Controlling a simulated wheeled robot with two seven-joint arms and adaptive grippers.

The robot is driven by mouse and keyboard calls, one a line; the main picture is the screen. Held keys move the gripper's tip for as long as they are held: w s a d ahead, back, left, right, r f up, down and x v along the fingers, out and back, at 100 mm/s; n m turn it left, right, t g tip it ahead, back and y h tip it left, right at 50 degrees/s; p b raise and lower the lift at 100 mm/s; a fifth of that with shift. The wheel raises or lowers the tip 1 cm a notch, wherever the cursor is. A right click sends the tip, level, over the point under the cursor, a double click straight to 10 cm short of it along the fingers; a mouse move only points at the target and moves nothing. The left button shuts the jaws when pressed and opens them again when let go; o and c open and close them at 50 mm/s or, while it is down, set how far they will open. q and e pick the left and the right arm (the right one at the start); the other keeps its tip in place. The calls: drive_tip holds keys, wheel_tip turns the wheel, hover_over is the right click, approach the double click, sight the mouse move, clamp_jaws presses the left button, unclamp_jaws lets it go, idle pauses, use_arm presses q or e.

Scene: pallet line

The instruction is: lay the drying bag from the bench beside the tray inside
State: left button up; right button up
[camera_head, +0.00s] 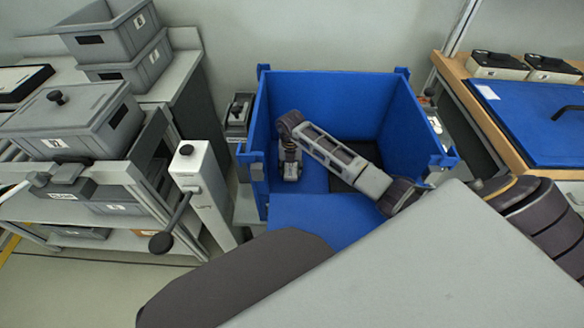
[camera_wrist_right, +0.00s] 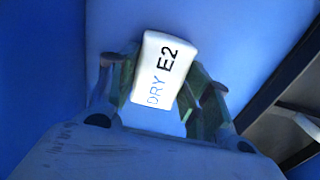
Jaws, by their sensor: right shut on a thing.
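The drying bag (camera_wrist_right: 164,68) is a small white packet printed "DRY E2", seen in the right wrist view. My right gripper (camera_wrist_right: 160,98) is shut on it, with a finger on each side. In the head view my right arm reaches down into a blue open-topped box (camera_head: 424,137), and the right gripper (camera_head: 291,170) is inside it near the left wall. The bag cannot be made out clearly in the head view. Blue surfaces surround the gripper in the wrist view; I cannot tell whether the bag touches one. My left gripper is not in view.
A dark patch (camera_head: 345,180) shows on the box floor under my arm. Grey lidded bins (camera_head: 70,120) and stacked grey crates (camera_head: 112,35) stand at left. A white post (camera_head: 203,190) with a dark handle stands left of the box.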

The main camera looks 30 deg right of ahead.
idle(0.4)
drive_tip(key=o, duration=1)
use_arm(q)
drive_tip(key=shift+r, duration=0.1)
use_arm(e)
drive_tip(key=shift+r, duration=0.15)
